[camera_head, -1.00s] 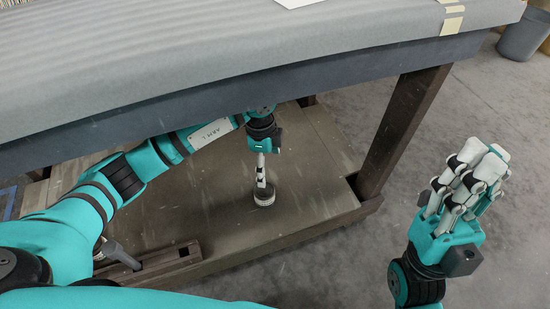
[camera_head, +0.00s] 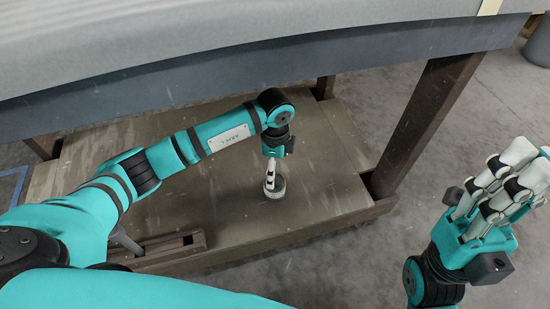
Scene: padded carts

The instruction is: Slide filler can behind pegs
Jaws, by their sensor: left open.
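The filler can (camera_head: 276,193), small, round and dark with a pale band, stands on the cart's wooden lower shelf (camera_head: 310,190). My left gripper (camera_head: 270,184) points down at the can from above, fingers open. Its fingertips overlap the can in the camera_head view, so I cannot tell whether they touch it. My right gripper (camera_head: 505,185) is out over the floor at the right, clear of the cart; its finger gap is unclear. A wooden bar with slots (camera_head: 165,248) lies on the shelf's front left, with a grey rod (camera_head: 122,240) by it. I cannot make out definite pegs.
The padded cart top (camera_head: 200,45) overhangs the shelf above my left arm. A dark wooden leg (camera_head: 425,120) stands at the shelf's right corner. The shelf around the can is bare. Grey floor (camera_head: 370,260) is open in front and to the right.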

